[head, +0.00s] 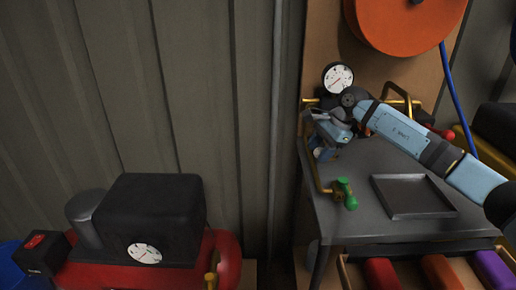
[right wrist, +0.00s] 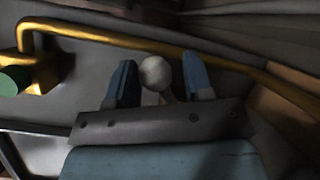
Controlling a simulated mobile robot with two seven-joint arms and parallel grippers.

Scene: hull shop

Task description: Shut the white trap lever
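The white trap lever shows in the right wrist view as a pale round knob (right wrist: 155,72) with a short light stem below it. My right gripper (right wrist: 158,62) has its two blue fingers apart, one on each side of the knob, with a gap on the right side. Whether either finger touches it I cannot tell. A brass pipe (right wrist: 110,42) runs just beyond the fingertips. In the head view my right gripper (head: 325,150) is at the left edge of the grey bench, by the brass pipework, and the white lever is hidden there. My left gripper is not in view.
A green handle (head: 345,192) sits on the brass pipe near the gripper. A gauge (head: 337,77) is above. A shallow grey tray (head: 412,211) lies on the bench (head: 360,222). A red knob (head: 440,132) is behind my arm. A black-topped red compressor (head: 228,262) stands left.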

